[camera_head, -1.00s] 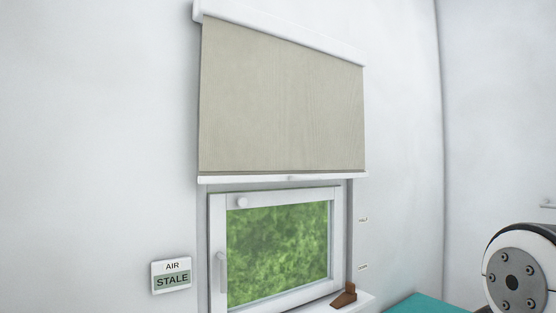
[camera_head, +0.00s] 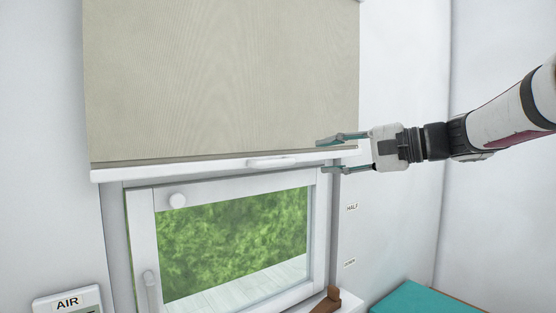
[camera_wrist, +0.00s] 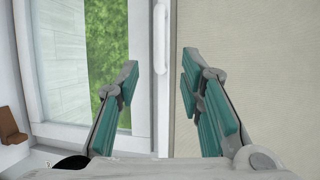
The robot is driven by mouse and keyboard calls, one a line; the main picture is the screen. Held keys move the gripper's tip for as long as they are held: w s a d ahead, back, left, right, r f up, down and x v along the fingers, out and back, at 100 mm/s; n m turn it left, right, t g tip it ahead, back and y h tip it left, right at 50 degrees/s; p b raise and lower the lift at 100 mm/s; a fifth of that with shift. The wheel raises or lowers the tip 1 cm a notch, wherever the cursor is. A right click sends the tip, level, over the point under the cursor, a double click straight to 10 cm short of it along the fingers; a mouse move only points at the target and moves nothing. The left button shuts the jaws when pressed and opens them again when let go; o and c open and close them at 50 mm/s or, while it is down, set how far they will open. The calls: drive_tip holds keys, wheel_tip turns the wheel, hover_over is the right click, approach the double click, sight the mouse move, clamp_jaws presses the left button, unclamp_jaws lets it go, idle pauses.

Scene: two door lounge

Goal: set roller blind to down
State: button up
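The beige roller blind (camera_head: 225,80) hangs partway over the window, its lower edge above the HALF label (camera_head: 352,207). Its white bottom bar (camera_head: 200,167) carries a small white handle (camera_head: 272,161). My gripper (camera_head: 322,155) is open and empty at the bar's right end, one finger above the bar's line and one below. The wrist view shows the fingers (camera_wrist: 160,62) apart, with the bar and handle (camera_wrist: 161,38) lined up between them and farther off. I see no contact.
Below the blind is a white-framed window (camera_head: 140,225) with a knob and a lever handle. A DOWN label (camera_head: 349,263) is on the wall. A brown wedge (camera_head: 328,300) sits on the sill. A teal surface (camera_head: 425,298) is lower right, and an AIR sign (camera_head: 68,303) lower left.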

sight(281, 163)
drive_tip(key=x, duration=1.3)
drive_tip(key=shift+a+f+p, duration=0.2)
drive_tip(key=shift+a+p, duration=0.05)
drive_tip(key=shift+p, duration=0.1)
clamp_jaws()
